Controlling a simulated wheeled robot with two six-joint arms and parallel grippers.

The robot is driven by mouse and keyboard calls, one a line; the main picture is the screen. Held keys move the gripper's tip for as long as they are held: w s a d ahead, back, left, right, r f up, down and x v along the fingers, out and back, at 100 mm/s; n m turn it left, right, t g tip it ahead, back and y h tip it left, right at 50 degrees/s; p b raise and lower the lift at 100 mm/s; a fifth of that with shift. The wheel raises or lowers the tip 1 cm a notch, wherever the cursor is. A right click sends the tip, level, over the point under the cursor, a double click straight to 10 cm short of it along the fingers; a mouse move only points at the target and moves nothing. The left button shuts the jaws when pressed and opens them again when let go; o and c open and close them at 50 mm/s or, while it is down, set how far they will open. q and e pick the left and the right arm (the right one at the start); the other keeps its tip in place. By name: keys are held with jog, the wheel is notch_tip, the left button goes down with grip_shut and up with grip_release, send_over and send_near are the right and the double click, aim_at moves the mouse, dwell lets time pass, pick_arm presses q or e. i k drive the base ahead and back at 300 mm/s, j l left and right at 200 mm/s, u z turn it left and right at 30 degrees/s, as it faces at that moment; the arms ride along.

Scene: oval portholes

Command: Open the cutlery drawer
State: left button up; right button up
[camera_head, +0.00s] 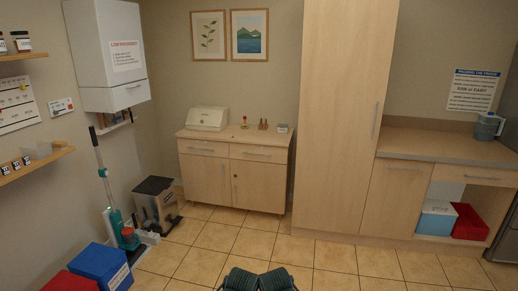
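Several drawers show, and no label tells which is the cutlery drawer. The wooden sideboard (233,179) against the back wall has a left drawer (203,149) and a right drawer (258,153), each with a bar handle. Both look shut. Under the counter at the right is another drawer front (480,176) with a handle, also shut. Neither gripper can be made out. Two dark green ribbed shapes at the bottom edge are cut off, and I cannot tell what they are.
Tiled floor (215,240) lies clear before the sideboard. A bin (155,203), an upright cleaner (113,210) and a blue box (100,266) stand at the left. A tall cabinet (338,120) and counter (440,147) stand at the right. A bread box (207,118) sits on the sideboard.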

aim_at(238, 151)
jog(key=i+z, duration=0.1)
jog(key=i, duration=1.4)
jog(key=i+j+z, duration=0.15)
jog(key=i, duration=0.6)
jog(key=i+j, duration=0.1)
jog(key=i, duration=0.65)
jog(key=i+j+z, duration=0.15)
jog(key=i, duration=0.6)
